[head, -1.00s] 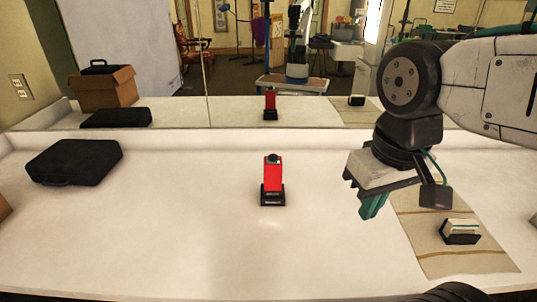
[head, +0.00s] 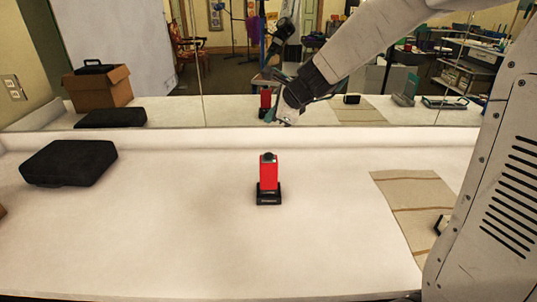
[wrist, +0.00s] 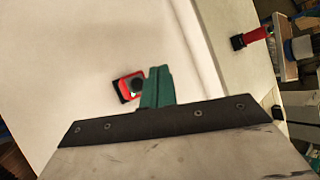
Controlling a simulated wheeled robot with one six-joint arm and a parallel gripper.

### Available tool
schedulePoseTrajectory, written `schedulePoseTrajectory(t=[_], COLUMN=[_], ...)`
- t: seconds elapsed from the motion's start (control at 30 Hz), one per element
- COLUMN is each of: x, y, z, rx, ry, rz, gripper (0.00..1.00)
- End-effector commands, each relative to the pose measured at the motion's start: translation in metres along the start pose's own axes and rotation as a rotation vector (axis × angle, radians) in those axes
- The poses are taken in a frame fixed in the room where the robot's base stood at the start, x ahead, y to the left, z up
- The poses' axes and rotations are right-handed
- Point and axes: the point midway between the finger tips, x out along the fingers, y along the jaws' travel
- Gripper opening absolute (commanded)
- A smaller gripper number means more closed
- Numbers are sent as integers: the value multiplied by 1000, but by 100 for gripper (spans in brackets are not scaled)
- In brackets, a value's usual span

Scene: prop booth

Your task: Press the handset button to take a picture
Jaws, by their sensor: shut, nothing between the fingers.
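The red handset (head: 268,178) stands upright in a black base on the white counter. Its dark round button (head: 268,157) is on top. In the wrist view the handset (wrist: 123,88) is seen from above, left of my fingers and partly hidden by them, with the button (wrist: 137,84) beside the fingers. My gripper (head: 270,117) is shut and empty, its teal fingers pointing down. In the head view it appears above the handset and apart from it; how far is hard to tell. The shut fingers (wrist: 160,72) fill the middle of the wrist view.
A mirror (head: 228,108) behind the counter reflects the handset, cases and room. A black case (head: 68,162) lies at left. A beige striped mat (head: 405,195) lies at right, with a small dark holder (head: 440,225) mostly hidden by my arm. The counter around the handset is clear.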

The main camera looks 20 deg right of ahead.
Motion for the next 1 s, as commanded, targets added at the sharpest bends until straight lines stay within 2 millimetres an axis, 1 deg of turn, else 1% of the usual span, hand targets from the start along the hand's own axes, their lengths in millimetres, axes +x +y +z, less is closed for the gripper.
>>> schedulePoseTrajectory(t=[0.3, 0.47, 1.0], x=[1, 6, 53], y=[-1, 3, 38], z=[0, -4, -39], rx=[8, 8, 9], ry=[1, 1, 0], rz=[-2, 1, 2], gripper=[0, 0, 0])
